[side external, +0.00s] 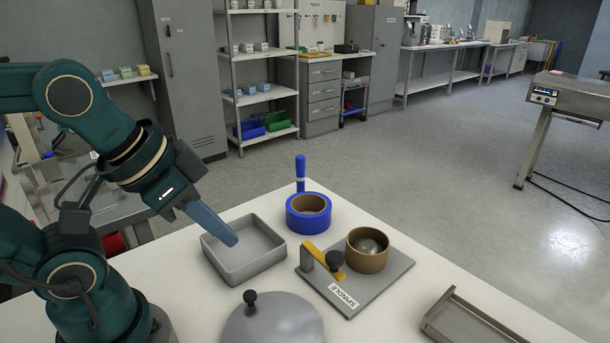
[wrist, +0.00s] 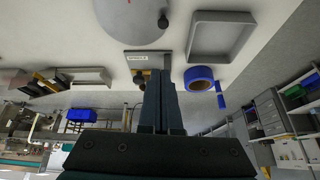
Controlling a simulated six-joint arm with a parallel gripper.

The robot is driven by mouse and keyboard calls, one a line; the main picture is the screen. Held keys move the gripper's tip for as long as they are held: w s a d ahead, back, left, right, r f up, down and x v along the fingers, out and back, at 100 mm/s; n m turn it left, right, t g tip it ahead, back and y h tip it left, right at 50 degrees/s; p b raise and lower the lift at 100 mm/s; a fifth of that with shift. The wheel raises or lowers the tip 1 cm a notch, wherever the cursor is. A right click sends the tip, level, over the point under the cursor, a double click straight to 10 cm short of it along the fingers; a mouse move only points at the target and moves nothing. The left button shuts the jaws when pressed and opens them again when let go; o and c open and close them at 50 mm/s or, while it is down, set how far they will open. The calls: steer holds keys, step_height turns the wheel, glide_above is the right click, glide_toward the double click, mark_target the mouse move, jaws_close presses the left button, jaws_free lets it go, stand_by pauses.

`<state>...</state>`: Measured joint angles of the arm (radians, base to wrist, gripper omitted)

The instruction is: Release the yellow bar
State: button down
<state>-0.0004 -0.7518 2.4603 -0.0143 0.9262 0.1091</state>
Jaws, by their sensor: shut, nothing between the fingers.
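The yellow bar (side external: 322,257) is on the grey plate (side external: 372,292) labelled SPINDLE, in the side view. It runs between a grey post (side external: 306,259) and a black knob (side external: 335,259). A brown ring-shaped core (side external: 367,251) stands on the plate just behind the bar. My gripper (side external: 231,240) is shut and empty, pointing down over the grey tray, left of the bar and apart from it. In the wrist view my gripper's fingers (wrist: 166,78) are together and hide part of the labelled plate (wrist: 137,57); the bar is hard to make out there.
The grey tray (side external: 243,275) is empty. A blue tape roll (side external: 308,213) and a blue-handled object (side external: 300,172) stand behind it. A grey round lid with a black knob (side external: 273,322) lies in front. A metal chute (side external: 465,322) is at the right. White table is bare between them.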

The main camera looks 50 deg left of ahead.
steer(key=w+d+r+g, duration=0.1)
steer(key=w+d+r, duration=0.1)
steer(key=w, duration=0.6)
steer(key=w+d+r, duration=0.2)
steer(key=w+r, duration=0.1)
steer(key=w, duration=0.5)
step_height(320, 180, down, 13)
steer(key=w+d+g, duration=0.1)
steer(key=d, duration=0.1)
steer(key=shift+r, duration=0.1)
stand_by(0.4)
